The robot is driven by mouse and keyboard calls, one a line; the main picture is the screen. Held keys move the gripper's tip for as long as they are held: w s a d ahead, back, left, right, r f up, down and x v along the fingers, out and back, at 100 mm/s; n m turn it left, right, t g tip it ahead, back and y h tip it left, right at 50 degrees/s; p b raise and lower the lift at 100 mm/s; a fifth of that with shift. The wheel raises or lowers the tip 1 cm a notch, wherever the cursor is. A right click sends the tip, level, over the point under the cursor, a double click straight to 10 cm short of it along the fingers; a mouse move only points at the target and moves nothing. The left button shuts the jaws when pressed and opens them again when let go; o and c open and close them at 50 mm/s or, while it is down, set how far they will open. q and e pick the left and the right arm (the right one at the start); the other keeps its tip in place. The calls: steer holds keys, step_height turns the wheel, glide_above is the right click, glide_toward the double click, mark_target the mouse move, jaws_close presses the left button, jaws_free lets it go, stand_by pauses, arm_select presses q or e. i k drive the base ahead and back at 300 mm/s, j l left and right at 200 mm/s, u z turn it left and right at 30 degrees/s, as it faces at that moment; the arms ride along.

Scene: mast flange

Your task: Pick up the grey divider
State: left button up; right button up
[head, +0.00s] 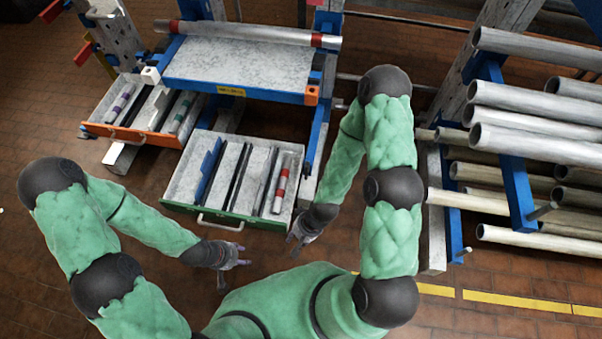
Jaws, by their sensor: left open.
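The green-fronted drawer (225,217) stands pulled out, with upright strips dividing its light grey inside. One strip is blue (208,168) and others are dark (238,178). I cannot tell for sure which strip is the grey divider. A silver tube with red bands (280,184) lies at the drawer's right side. My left gripper (241,256) is open and empty, in front of the drawer and below its handle (220,225). My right gripper (293,245) looks open and empty, near the drawer's front right corner. Neither touches a strip.
An orange-fronted drawer (130,134) with banded tubes is open at the upper left. A blue-edged shelf (240,65) carries a long tube (250,33) above. A pipe rack (515,180) fills the right. Brick floor lies around my arms.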

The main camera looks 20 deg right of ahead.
mark_target(263, 179)
steer(key=z, duration=0.2)
steer(key=i+j+u, duration=0.25)
steer(key=i+j, duration=0.55)
